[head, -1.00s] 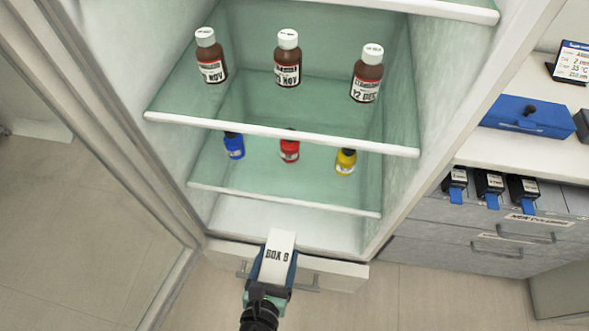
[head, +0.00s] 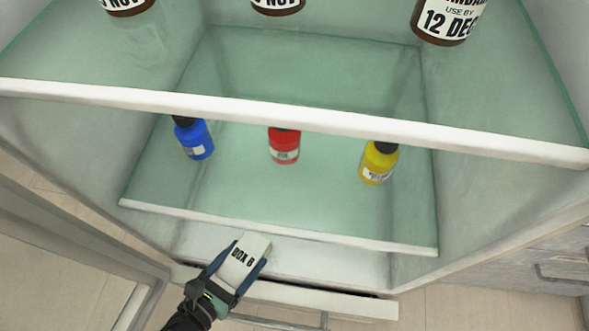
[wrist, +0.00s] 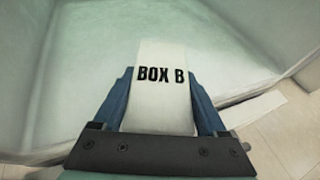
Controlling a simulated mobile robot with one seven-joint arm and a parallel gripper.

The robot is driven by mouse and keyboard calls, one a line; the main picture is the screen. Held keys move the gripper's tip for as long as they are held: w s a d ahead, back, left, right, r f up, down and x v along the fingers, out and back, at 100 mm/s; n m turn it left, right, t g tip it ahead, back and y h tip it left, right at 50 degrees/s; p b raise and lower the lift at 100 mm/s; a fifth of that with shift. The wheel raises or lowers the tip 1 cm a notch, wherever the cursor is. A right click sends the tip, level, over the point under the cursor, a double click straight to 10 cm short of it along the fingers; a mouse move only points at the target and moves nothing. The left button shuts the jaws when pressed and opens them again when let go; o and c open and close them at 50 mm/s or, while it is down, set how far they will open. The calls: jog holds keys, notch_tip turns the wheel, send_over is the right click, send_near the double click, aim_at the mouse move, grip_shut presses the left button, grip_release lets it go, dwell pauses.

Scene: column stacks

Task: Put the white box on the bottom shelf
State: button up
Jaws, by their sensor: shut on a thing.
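The white box (head: 246,255), lettered "BOX B", is held between the blue fingers of my gripper (head: 238,266). In the wrist view the box (wrist: 163,95) fills the space between the fingers, its lettering facing the camera. My gripper is shut on it at the front of the open cabinet, by the bottom shelf (head: 330,262). The far end of the box points into the cabinet and overlaps the bottom shelf in the picture. I cannot tell whether it touches the shelf. The bottom shelf is a pale surface under the lower glass shelf, and its visible part is bare.
The lower glass shelf (head: 290,205) carries a blue bottle (head: 194,140), a red bottle (head: 284,146) and a yellow bottle (head: 378,163). Its white front edge hangs above the bottom shelf. Brown bottles (head: 452,20) stand on the glass shelf above. Cabinet walls close both sides.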

aim_at(258, 235)
jog(key=w+d+b, duration=0.1)
jog(key=w+d, duration=0.2)
jog(key=w, duration=0.1)
jog(key=w+d+b, duration=0.1)
jog(key=w+d, duration=0.2)
jog(key=w, duration=0.2)
jog(key=w+d+b, duration=0.2)
jog(key=w+d, duration=0.1)
jog(key=w, duration=0.2)
jog(key=shift+d, duration=0.15)
jog(key=f+b, duration=0.2)
jog(key=w+f+b, duration=0.1)
jog(key=shift+d+f, duration=0.25)
jog(key=shift+d, duration=0.05)
jog(key=shift+f, duration=0.2)
jog(key=o, duration=1.6)
jog(key=shift+s+a+r, duration=0.15)
jog(key=shift+s+r, duration=0.05)
jog(key=shift+r, duration=0.15)
jog(key=p+v, duration=0.5)
jog(key=v, duration=0.5)
jog(key=shift+s+a+r, duration=0.1)
jog(key=shift+s+r, duration=0.05)
jog(key=shift+s, duration=0.1)
jog(key=shift+s+a+p, duration=0.25)
jog(key=shift+s+p, duration=0.05)
jog(key=shift+s, duration=0.05)
